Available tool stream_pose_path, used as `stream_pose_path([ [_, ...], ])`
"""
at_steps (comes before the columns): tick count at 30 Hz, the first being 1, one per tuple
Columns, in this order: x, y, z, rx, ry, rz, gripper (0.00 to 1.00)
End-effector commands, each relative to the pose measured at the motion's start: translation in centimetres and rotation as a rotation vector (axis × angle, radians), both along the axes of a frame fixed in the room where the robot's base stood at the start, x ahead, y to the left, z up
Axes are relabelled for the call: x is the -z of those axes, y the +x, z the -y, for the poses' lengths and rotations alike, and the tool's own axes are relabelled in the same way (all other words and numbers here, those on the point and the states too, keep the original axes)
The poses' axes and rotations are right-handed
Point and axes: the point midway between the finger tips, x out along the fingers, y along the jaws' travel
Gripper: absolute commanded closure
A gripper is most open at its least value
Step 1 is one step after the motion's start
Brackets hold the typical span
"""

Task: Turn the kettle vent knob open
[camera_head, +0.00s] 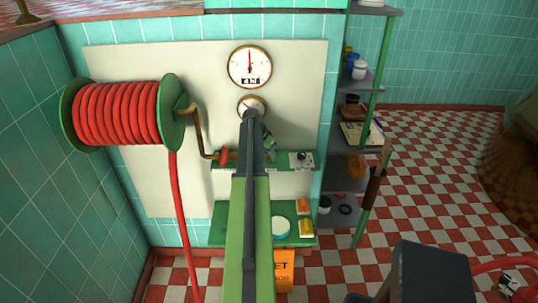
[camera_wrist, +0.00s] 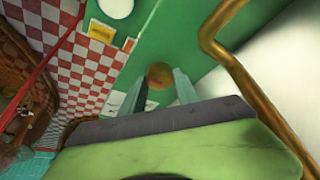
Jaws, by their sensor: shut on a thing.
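In the wrist view a round brown knob (camera_wrist: 159,75) lies between the two fingertips of my gripper (camera_wrist: 161,82), which is shut on it. In the head view my arm reaches up to the pale wall panel (camera_head: 120,60) and hides the knob and most of my gripper. A brass-rimmed round fitting (camera_head: 252,103) shows on the panel just above the arm's end, under a white dial gauge (camera_head: 250,67). I cannot tell which way the knob is turned. A copper kettle (camera_head: 515,180) shows in part at the right edge.
A red hose reel (camera_head: 118,114) hangs left of my arm, with a brass crank (camera_head: 198,135) close by; the crank also shows in the wrist view (camera_wrist: 222,50). Green shelves (camera_head: 225,222) sit below. A rack (camera_head: 350,175) with jars stands right. The checkered floor beyond is open.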

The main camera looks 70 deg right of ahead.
Motion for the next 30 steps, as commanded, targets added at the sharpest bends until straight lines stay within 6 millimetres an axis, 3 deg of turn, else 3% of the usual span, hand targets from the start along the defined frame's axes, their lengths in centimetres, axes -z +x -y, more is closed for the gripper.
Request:
stream_pose_path([
  [11, 0.01, -0.28, -0.15, -0.199, 0.0, 0.001, 1.0],
  [30, 0.02, -0.7, 0.03, -0.78, 0.001, 0.001, 1.0],
])
